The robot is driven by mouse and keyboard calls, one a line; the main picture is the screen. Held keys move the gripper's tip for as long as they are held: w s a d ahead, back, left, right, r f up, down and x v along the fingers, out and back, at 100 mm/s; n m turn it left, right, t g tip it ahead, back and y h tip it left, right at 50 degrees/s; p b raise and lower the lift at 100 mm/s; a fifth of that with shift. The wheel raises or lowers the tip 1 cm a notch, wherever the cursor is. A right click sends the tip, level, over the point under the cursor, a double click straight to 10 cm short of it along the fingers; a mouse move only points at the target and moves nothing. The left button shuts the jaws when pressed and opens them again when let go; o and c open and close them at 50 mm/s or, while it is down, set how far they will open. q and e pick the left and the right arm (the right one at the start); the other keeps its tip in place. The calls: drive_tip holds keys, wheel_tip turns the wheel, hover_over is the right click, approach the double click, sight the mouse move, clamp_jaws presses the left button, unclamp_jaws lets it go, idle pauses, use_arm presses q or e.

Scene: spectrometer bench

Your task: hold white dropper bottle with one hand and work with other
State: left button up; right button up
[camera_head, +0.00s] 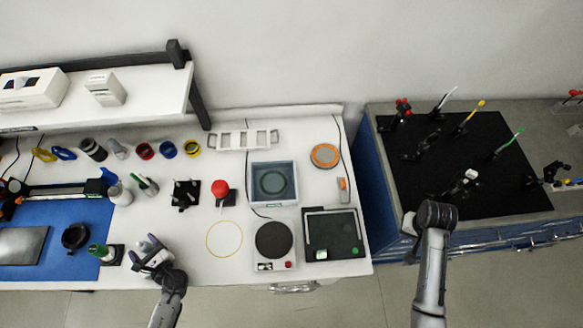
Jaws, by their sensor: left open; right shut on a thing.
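My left gripper (148,250) is open over the front edge of the white bench. Small pale parts show around its fingers; I cannot tell whether a bottle is among them. My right arm reaches up at the front left of the black board, and its dark wrist covers most of my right gripper (410,224). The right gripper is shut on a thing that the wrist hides. A white bottle (120,194) stands at the right of the blue mat; I cannot tell whether it is the dropper bottle.
A green-topped bottle (98,251) stands left of my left gripper. A hotplate (273,240), a dark flat device (334,234) and a red-topped item (220,190) stand on the bench. The black board (500,200) carries several upright mounts. Free white surface lies around the yellow ring (224,222).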

sight(139, 244)
use_arm(q)
drive_tip(key=shift+w+a, duration=0.25)
drive_tip(key=shift+a, duration=0.05)
use_arm(e)
drive_tip(key=shift+f, duration=0.1)
use_arm(q)
drive_tip(key=c, duration=1)
drive_tip(key=shift+r, duration=0.5)
drive_tip(key=r, duration=0.3)
drive_tip(key=shift+d+r+p, duration=0.25)
drive_tip(key=shift+p, duration=0.05)
use_arm(e)
drive_tip(key=shift+r, duration=0.35)
use_arm(q)
drive_tip(key=w+d+r, duration=0.1)
drive_tip(key=d+r, duration=0.1)
drive_tip(key=d, duration=0.1)
drive_tip(key=w+d+r, duration=0.2)
drive_tip(key=d, duration=0.1)
drive_tip(key=w+d+r, duration=0.1)
drive_tip(key=d+r, duration=0.1)
drive_tip(key=d, duration=0.2)
drive_tip(key=shift+w+d+r, duration=0.1)
drive_tip(key=shift+w+r, duration=0.15)
drive_tip(key=shift+w, duration=0.1)
use_arm(e)
drive_tip(key=shift+f, duration=0.25)
